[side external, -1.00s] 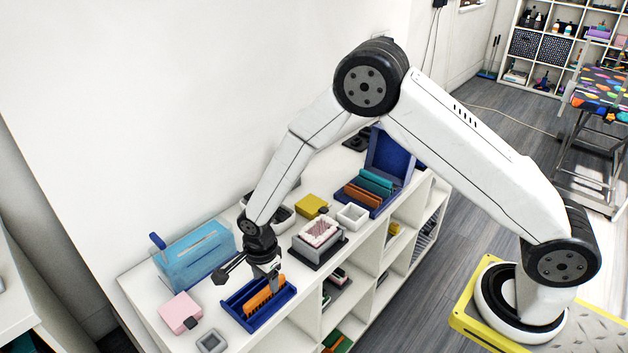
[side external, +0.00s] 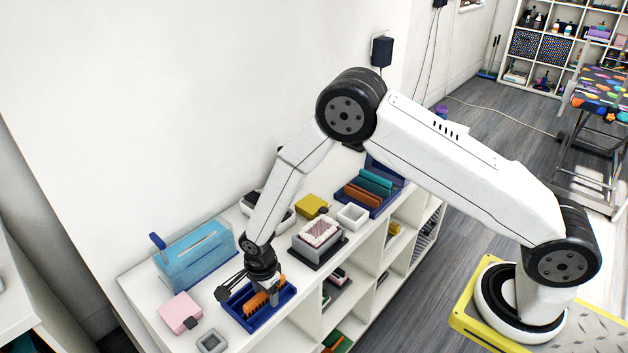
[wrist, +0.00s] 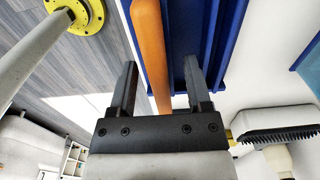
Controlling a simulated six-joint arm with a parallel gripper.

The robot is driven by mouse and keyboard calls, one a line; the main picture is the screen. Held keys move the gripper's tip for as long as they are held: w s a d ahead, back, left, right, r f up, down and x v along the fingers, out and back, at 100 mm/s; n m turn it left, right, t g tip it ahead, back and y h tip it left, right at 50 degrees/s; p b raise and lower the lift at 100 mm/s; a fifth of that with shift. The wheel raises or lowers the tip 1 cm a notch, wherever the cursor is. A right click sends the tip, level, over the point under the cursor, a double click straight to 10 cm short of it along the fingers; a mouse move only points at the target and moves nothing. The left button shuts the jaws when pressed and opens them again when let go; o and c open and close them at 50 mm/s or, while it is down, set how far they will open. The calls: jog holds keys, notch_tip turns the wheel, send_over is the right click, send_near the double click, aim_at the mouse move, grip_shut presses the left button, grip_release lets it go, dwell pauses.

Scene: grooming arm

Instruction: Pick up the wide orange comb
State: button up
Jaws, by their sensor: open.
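The wide orange comb (side external: 257,302) stands in a blue tray (side external: 287,298) on the white shelf top, partly hidden by my gripper in the side view. My gripper (side external: 270,297) is down at the comb. In the wrist view the orange comb (wrist: 150,45) runs between the two dark, spread fingers of my gripper (wrist: 160,78), closer to the left finger. The fingers are open, and a gap shows between the comb and the right finger. The blue tray (wrist: 200,30) lies to the right of the comb there.
A pink box (side external: 180,312) and a small grey square dish (side external: 211,342) stand left of the tray. A clear blue box (side external: 195,255) is behind. A white box on a dark base (side external: 318,240) stands to the right. A black-bristled brush (wrist: 285,135) shows in the wrist view.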

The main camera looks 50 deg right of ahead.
grip_shut()
jog(key=shift+r, duration=0.15)
jog(key=shift+r, duration=0.9)
jog(key=s+d+r, duration=0.3)
jog(key=s+r, duration=0.8)
jog(key=s, duration=0.2)
jog(key=shift+s+d, duration=0.3)
jog(key=shift+d, duration=0.05)
